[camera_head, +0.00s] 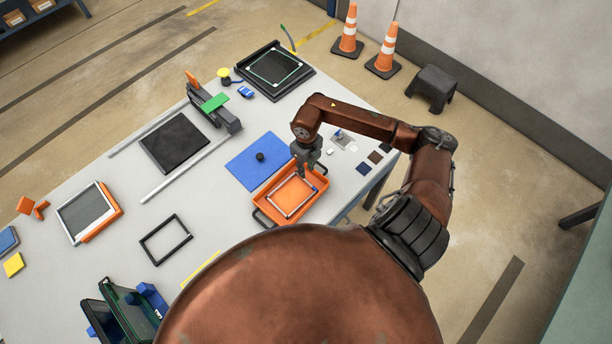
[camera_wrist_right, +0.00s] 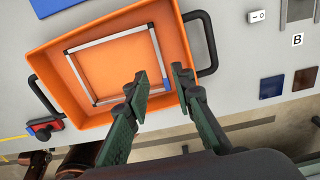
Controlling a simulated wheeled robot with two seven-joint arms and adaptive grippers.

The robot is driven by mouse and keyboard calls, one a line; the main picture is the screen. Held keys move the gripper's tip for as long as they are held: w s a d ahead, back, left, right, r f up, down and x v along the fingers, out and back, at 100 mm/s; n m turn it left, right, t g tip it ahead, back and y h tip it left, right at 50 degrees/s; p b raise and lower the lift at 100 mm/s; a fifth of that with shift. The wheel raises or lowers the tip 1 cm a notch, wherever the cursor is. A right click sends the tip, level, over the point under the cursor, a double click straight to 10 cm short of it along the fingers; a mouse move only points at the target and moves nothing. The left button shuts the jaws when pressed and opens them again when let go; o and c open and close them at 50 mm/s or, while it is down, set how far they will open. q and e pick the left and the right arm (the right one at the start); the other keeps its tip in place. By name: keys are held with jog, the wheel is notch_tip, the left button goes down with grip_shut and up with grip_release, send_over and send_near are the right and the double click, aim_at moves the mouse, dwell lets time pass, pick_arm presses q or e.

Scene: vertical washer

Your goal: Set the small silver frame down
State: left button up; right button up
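The small silver frame (camera_head: 273,199) is in the orange tray (camera_head: 262,206) on the table. In the right wrist view the thin silver frame (camera_wrist_right: 82,76) shows inside the orange tray (camera_wrist_right: 60,84), with a blue piece at its near right corner. My right gripper (camera_head: 307,170) is above the tray's far side. In the wrist view its two fingers (camera_wrist_right: 160,82) stand apart at that blue corner, with a clear gap between the tips. I cannot tell whether either finger touches the frame. My left gripper is not in view.
A blue mat (camera_head: 246,168) with a black knob lies beside the tray. A black empty frame (camera_head: 166,240) lies to the left, near a tilted white-and-orange panel (camera_head: 88,213). Dark and pale square samples (camera_head: 375,157) lie right of the tray. Bare table lies between the mat and black frame.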

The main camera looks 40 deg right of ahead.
jog(key=shift+r+b, duration=0.3)
jog(key=shift+r, duration=1.9)
